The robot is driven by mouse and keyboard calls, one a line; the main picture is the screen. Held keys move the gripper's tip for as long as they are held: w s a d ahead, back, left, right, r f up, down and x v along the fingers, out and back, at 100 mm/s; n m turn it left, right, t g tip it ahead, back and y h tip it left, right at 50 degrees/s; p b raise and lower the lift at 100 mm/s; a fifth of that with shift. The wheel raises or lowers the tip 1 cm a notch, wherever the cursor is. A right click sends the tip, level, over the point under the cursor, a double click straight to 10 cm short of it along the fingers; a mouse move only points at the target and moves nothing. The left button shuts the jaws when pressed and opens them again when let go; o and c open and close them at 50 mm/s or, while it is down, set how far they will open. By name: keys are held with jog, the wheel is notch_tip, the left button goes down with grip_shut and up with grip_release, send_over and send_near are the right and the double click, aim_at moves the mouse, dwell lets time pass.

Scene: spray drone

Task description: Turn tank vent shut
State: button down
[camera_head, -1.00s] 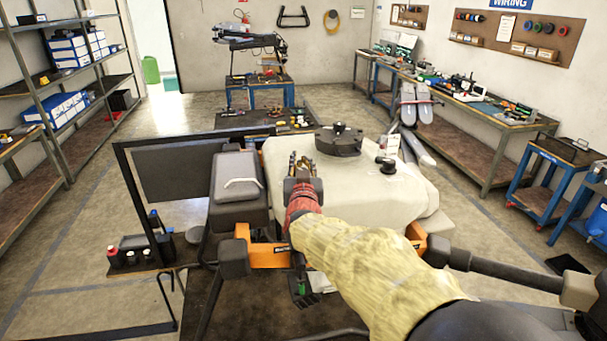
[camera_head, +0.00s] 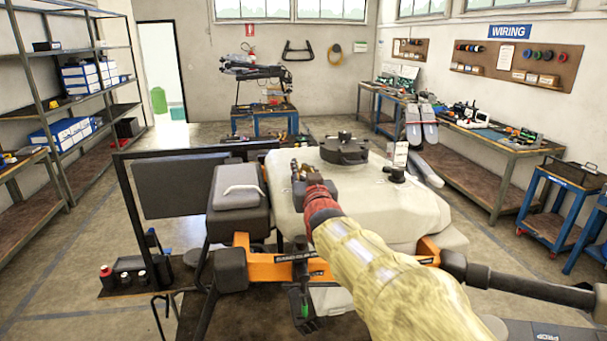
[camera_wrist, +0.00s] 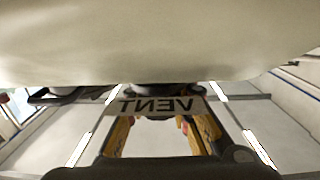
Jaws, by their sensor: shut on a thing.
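The white tank (camera_head: 405,212) sits on the orange-framed spray drone (camera_head: 268,268) in front of me. My gripper (camera_head: 301,168) is over the tank's left part, left of the large black lid (camera_head: 344,148). In the wrist view my gripper (camera_wrist: 160,122) has its yellow-orange fingers on both sides of a plate lettered VENT (camera_wrist: 158,105), which reads turned over. A dark round part (camera_wrist: 160,89) shows behind the plate. My gripper is shut on the tank vent; the vent's body and its turn angle are mostly hidden.
A small black knob (camera_head: 396,174) stands on the tank's right side. A black panel (camera_head: 183,187) stands farther left. Workbenches (camera_head: 490,140) line the right wall.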

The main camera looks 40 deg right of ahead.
jog(key=c, duration=1.6)
grip_release()
jog(key=shift+o, duration=0.5)
jog(key=v, duration=1.2)
